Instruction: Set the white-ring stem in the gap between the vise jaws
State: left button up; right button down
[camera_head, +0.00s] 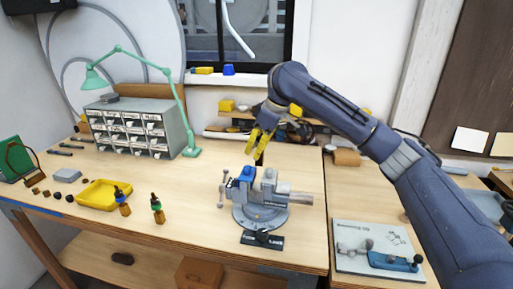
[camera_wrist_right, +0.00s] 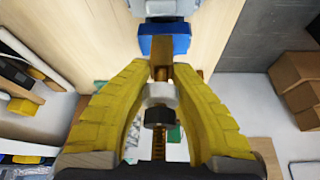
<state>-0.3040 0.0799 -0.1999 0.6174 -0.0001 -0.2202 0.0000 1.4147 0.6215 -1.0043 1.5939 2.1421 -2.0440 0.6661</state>
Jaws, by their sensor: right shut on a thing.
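The white-ring stem (camera_wrist_right: 160,94) is between the yellow fingers of my right gripper (camera_wrist_right: 160,76) in the right wrist view. It has a brass-coloured rod, a white ring and a black collar. In the head view my right gripper (camera_head: 260,143) is shut on it, pointing down, above and behind the vise. The stem is hard to make out there. The grey vise (camera_head: 262,212) stands on the table, with a blue part (camera_head: 246,174) on top at its left jaw. That blue part also shows in the wrist view (camera_wrist_right: 164,46), beyond the fingertips. My left gripper is not in view.
A drawer cabinet (camera_head: 130,128) and green lamp (camera_head: 190,152) are behind. A white board (camera_head: 378,250) lies right. The table's front edge is close to the vise.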

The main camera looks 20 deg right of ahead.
aim_at(263, 156)
jog(key=shift+f, duration=3.1)
jog(key=shift+s+d+f, duration=0.1)
jog(key=shift+s+f, duration=0.05)
jog(key=shift+f, duration=0.5)
jog(key=shift+s+d+f, duration=0.1)
jog(key=shift+f, duration=0.5)
jog(key=shift+a+f, duration=0.1)
jog(key=shift+f, duration=0.05)
jog(key=c, duration=1)
grip_release()
jog(key=shift+w+f, duration=0.15)
jog(key=shift+w, duration=0.05)
jog(key=shift+c, duration=0.2)
jog(key=v, duration=0.7)
jog(key=shift+w+a+r, duration=0.1)
jog(key=shift+a+r, duration=0.05)
jog(key=shift+r, duration=0.15)
jog(key=shift+s+r, duration=0.25)
jog(key=shift+r, duration=0.5)
